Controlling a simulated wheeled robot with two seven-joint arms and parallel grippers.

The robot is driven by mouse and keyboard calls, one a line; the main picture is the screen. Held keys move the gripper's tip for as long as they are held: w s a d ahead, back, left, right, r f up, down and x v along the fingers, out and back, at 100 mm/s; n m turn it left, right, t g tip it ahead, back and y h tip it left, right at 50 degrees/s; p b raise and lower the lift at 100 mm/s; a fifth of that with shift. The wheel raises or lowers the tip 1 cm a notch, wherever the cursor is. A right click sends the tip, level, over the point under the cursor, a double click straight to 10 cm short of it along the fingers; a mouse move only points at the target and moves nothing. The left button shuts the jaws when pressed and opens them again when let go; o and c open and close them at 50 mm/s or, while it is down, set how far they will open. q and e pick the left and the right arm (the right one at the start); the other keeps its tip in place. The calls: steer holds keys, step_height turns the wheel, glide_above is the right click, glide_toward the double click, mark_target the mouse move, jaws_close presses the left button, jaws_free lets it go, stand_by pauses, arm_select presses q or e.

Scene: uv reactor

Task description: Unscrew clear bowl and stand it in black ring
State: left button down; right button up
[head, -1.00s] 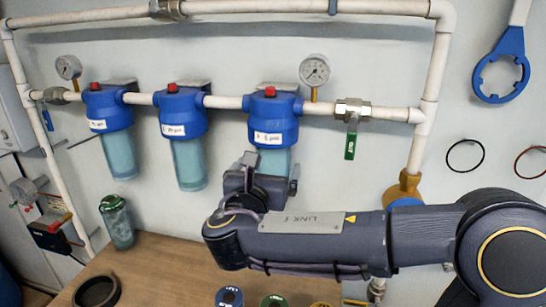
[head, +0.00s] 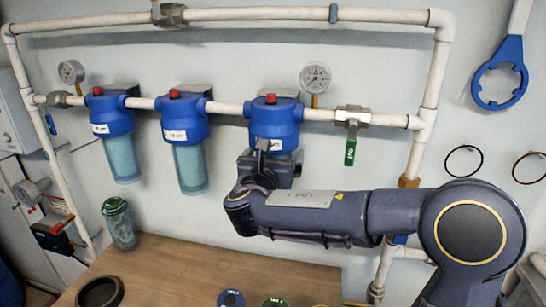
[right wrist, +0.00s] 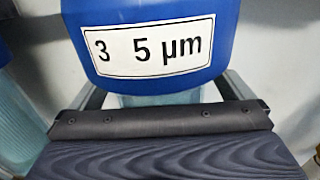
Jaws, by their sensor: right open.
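Three filter housings with blue heads and clear bluish bowls hang from the white pipe. The third, right-hand head (head: 273,122) is labelled "3 5 µm" in the right wrist view (right wrist: 150,45). Its clear bowl (right wrist: 165,99) is mostly hidden behind my right gripper (head: 276,162) in the head view. In the right wrist view my right gripper (right wrist: 165,98) is open, with a finger on each side of the bowl, just below the head. Whether the fingers touch it I cannot tell. A black ring (head: 82,288) lies on the table at lower left. My left gripper is out of view.
The other bowls (head: 191,168) (head: 123,158) hang to the left. A lidded clear canister (head: 121,224) stands on the wooden table (head: 180,268) behind the ring. Several small coloured caps (head: 231,299) sit at the front edge. A blue wrench (head: 501,72) hangs at upper right.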

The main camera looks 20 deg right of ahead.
steer(key=c, duration=1.6)
steer(key=o, duration=1)
steer(key=shift+c, duration=0.2)
steer(key=c, duration=0.8)
steer(key=shift+a+m+g+h+p, duration=0.2)
steer(key=shift+m+g+h+p, duration=0.1)
steer(key=shift+m+g+h, duration=0.5)
steer(key=shift+r+m+g+h+p, duration=0.1)
steer(key=shift+m+g+h+p, duration=0.2)
steer(key=shift+m+g+h, duration=0.3)
steer(key=shift+d+m+g+h, duration=0.2)
steer(key=shift+m+g+h, duration=0.2)
steer(key=shift+g+h, duration=0.1)
